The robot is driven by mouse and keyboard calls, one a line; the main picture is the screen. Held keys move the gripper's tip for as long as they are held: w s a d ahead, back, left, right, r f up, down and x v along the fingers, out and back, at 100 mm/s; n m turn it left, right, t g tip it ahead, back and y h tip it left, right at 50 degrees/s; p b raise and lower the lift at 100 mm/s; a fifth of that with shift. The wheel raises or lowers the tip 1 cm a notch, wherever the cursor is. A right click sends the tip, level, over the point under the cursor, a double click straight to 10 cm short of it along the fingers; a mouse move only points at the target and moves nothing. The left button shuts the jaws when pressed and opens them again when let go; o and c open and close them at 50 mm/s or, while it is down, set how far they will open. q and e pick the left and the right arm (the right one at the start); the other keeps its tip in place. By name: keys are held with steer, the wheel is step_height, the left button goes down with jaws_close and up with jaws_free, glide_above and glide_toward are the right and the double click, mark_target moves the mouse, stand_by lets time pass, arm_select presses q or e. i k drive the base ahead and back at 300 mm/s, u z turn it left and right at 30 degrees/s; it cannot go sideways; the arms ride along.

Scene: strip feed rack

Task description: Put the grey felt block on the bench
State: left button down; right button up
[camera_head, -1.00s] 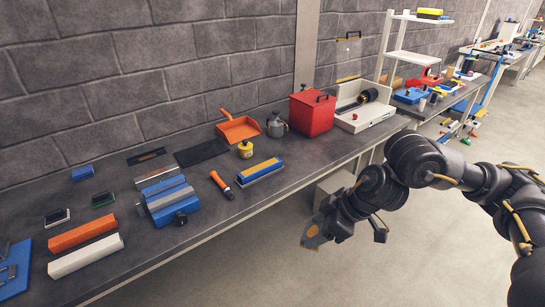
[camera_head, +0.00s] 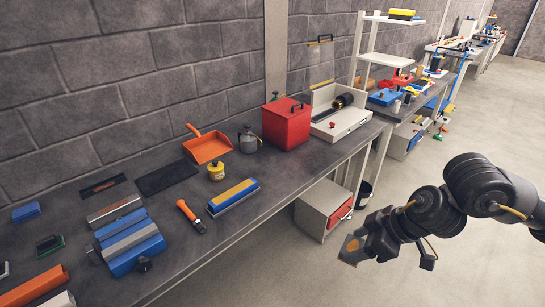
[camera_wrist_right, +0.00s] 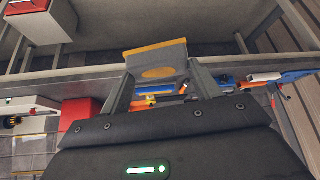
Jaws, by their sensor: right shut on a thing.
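The grey felt block (camera_head: 352,249), with a tan patch on its face, is in my right gripper (camera_head: 364,243). In the right wrist view the block (camera_wrist_right: 158,62) shows between the two fingers, grey with a tan oval and a tan edge. My right gripper is shut on it and holds it in the air over the floor, in front of the bench and apart from it. The bench (camera_head: 275,180) runs along the wall with a dark grey top. My left gripper is not in view.
On the bench stand a red box (camera_head: 286,124), an orange dustpan (camera_head: 208,149), a yellow pot (camera_head: 216,172), a blue-yellow block (camera_head: 233,196) and a blue fixture (camera_head: 130,245). A grey cabinet (camera_head: 318,211) is below. Bare bench top lies along the front, near the red box.

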mark_target(240, 162)
steer(key=z, duration=0.25)
steer(key=i, duration=0.8)
steer(key=u, duration=0.75)
steer(key=i, duration=0.6)
steer(key=u, duration=0.55)
